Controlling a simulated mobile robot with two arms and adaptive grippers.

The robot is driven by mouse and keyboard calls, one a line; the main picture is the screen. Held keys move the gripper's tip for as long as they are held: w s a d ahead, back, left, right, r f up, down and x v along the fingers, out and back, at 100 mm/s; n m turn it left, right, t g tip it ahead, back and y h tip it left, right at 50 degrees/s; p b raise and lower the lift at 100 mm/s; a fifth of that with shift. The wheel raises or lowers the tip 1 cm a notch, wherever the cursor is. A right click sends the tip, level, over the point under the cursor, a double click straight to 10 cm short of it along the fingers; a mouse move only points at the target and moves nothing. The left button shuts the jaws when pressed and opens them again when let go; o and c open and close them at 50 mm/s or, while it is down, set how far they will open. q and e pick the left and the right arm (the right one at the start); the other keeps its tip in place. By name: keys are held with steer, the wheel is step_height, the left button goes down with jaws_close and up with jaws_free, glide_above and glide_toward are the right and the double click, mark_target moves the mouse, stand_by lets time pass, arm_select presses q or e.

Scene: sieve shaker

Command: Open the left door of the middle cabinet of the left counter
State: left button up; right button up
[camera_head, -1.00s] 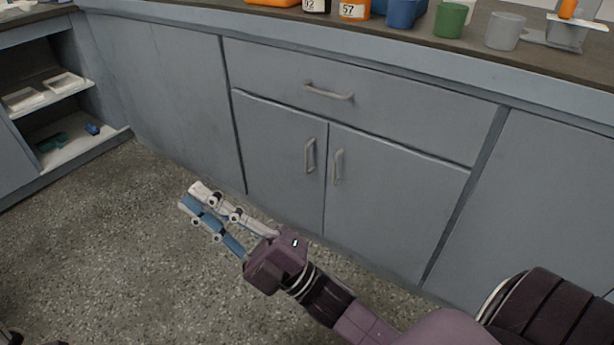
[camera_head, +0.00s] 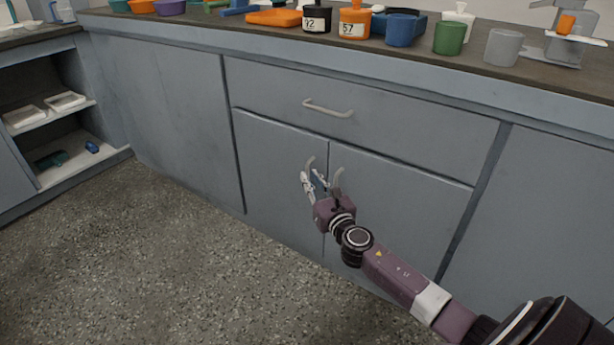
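The middle cabinet of the counter has a grey left door (camera_head: 275,160) and a grey right door (camera_head: 420,205), both shut, below a wide drawer (camera_head: 400,115). The left door's handle (camera_head: 310,162) is a vertical bar near the seam; its lower part is hidden by my gripper. The right door's handle (camera_head: 338,178) is partly hidden too. My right gripper (camera_head: 311,175) is at the left door's handle, its fingers spread with a gap between them. I cannot tell whether they touch the handle. My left gripper is out of view.
The drawer handle (camera_head: 328,108) sticks out above the doors. Bottles, including an orange one (camera_head: 354,22), and a green cup (camera_head: 449,38) stand on the countertop. Open shelves (camera_head: 75,170) are at the left. The speckled floor (camera_head: 150,260) before the cabinet is clear.

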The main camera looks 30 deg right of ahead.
steer(key=shift+w+d+b, duration=0.15)
steer(key=shift+w, duration=0.6)
steer(key=shift+w+d+b, duration=0.15)
steer(key=shift+w, duration=0.6)
steer(key=shift+c, duration=0.5)
jaws_close()
steer(key=shift+a, duration=0.15)
